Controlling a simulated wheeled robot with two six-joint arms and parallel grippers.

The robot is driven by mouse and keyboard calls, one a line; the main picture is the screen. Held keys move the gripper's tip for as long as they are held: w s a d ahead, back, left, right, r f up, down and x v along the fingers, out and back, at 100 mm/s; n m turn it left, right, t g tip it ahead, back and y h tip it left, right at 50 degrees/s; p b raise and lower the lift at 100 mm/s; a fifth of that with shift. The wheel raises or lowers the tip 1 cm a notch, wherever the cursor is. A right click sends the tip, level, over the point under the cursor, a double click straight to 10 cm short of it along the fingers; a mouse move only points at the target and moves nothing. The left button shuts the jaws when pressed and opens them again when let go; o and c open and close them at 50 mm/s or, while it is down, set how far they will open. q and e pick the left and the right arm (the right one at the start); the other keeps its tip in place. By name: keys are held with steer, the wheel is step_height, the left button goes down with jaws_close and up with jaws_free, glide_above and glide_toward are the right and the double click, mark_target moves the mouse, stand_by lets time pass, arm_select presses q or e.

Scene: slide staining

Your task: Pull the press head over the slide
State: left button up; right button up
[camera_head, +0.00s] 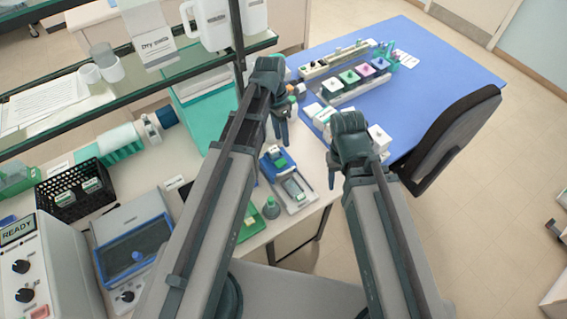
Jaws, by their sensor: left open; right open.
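A small press stands on the bench's right part, with a blue and dark press head (275,158) at its back end. Its pale bed (297,193) extends toward the front, and a small greenish-grey piece, perhaps the slide (293,187), lies there. The head sits behind this piece, not over it. My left gripper (281,138) is open, pointing down just above and behind the press head. I cannot tell whether it touches the head. My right gripper (352,172) is open and empty, right of the press near the bench edge; its fingers are partly hidden by its own arm.
A green-capped bottle (271,208) stands beside the press bed. A blue table (440,75) with staining blocks (348,78) is behind, with a dark chair (450,135) at right. A glass shelf (130,85) overhangs the left bench. A black basket (62,207) stands left.

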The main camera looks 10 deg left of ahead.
arm_select(q)
steer(key=b, duration=1.3)
glide_above(286, 166)
steer(key=s, duration=0.3)
steer(key=w+a+f+x, duration=0.1)
steer(key=w+a+x, duration=0.1)
steer(key=x, duration=1.1)
steer(key=shift+s+d+r, duration=0.15)
steer(key=shift+d, duration=0.25)
steer(key=shift+c, duration=0.3)
jaws_close()
